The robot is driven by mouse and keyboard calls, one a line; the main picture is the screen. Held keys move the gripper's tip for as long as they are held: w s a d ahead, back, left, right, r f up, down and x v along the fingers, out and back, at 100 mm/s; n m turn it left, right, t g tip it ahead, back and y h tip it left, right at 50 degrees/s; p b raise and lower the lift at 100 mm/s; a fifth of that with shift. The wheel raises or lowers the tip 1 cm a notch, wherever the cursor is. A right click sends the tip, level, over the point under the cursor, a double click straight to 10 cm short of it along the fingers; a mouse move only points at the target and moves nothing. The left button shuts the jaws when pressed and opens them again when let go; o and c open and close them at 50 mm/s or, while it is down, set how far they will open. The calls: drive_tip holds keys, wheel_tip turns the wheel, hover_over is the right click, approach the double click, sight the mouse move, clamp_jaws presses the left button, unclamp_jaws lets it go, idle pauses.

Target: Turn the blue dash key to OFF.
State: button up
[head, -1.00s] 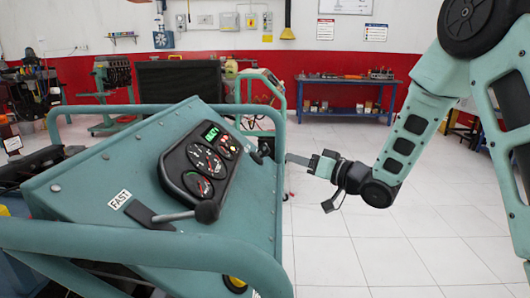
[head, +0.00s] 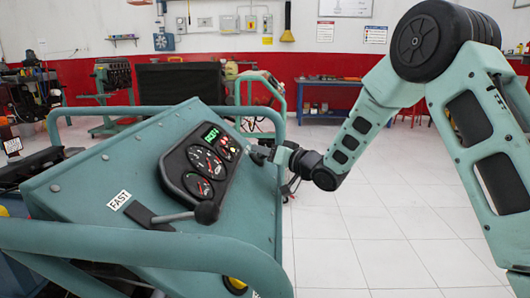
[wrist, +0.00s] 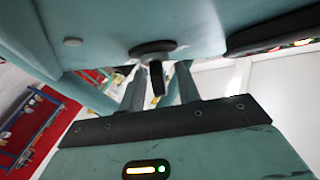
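The dash key (wrist: 157,78) shows in the wrist view as a dark upright tab on a round black switch base (wrist: 153,48); its blue colour does not show. My gripper (wrist: 160,88) is open, with one finger on each side of the key and a gap visible on both sides. In the head view my gripper (head: 276,154) is at the right edge of the sloped teal panel (head: 110,185), by the dark switch (head: 258,155). The key is mostly hidden there, and its turned position cannot be read.
The gauge cluster (head: 205,165) has a lit green display and small warning lights. A throttle lever (head: 206,212) beside a FAST label (head: 119,200) is lower on the panel. Teal guard rails (head: 150,243) surround it. The tiled floor (head: 385,240) at right is clear.

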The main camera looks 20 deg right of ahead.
clamp_jaws()
drive_tip(key=shift+f+n+y, duration=0.1)
drive_tip(key=shift+n+y, duration=0.2)
drive_tip(key=shift+n, duration=0.1)
drive_tip(key=n+g+y+b, duration=0.1)
drive_tip(key=n+g+y, duration=0.1)
drive_tip(key=n+y, duration=0.1)
drive_tip(key=shift+d+n, duration=0.1)
drive_tip(key=shift+n, duration=0.2)
drive_tip(key=n+g+y, duration=0.2)
drive_tip(key=n+g, duration=0.1)
drive_tip(key=n, duration=0.1)
drive_tip(key=n+g+y+b, duration=0.1)
drive_tip(key=n+g+y, duration=0.2)
drive_tip(key=n, duration=0.1)
drive_tip(key=shift+n+g, duration=0.3)
drive_tip(key=shift+n, duration=0.1)
unclamp_jaws()
